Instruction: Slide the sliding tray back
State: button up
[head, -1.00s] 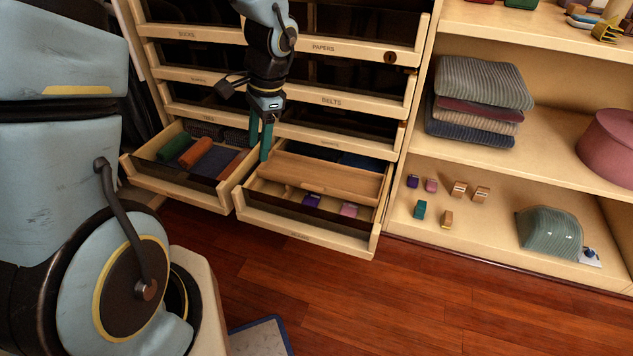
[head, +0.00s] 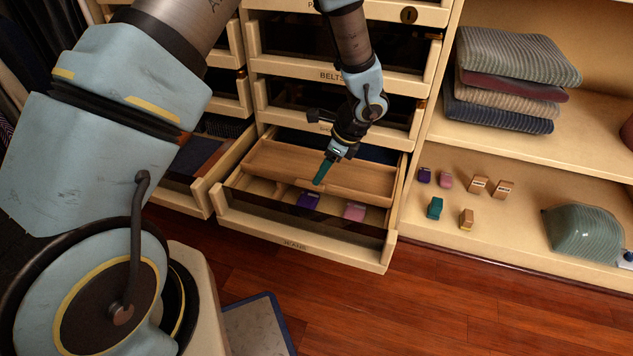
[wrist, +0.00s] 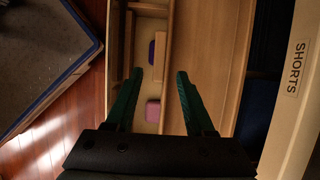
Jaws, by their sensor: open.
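The sliding tray (head: 270,160) is a shallow wooden tray across the rear and middle of the pulled-out lower drawer (head: 300,243). A small tab (head: 281,187) stands on its front side. My gripper (head: 319,181) is above the tray's front edge, pointing down, and looks empty. In the wrist view my gripper (wrist: 157,82) has its fingers apart, with the tray (wrist: 208,50) under the right finger and its front edge between them. Contact cannot be told. A purple item (head: 308,200) and a pink item (head: 354,212) lie in the drawer ahead of the tray.
Another drawer (head: 182,197) stands open to the left. Closed drawers (head: 335,85) rise above. Shelves at right hold folded clothes (head: 505,80), several small boxes and a green striped item (head: 583,234). The wooden floor (head: 380,310) in front is clear, with a blue-edged mat (head: 255,327) nearby.

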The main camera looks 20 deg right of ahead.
jog(key=shift+b+x, duration=0.35)
jog(key=shift+x, duration=1.8)
grip_shut()
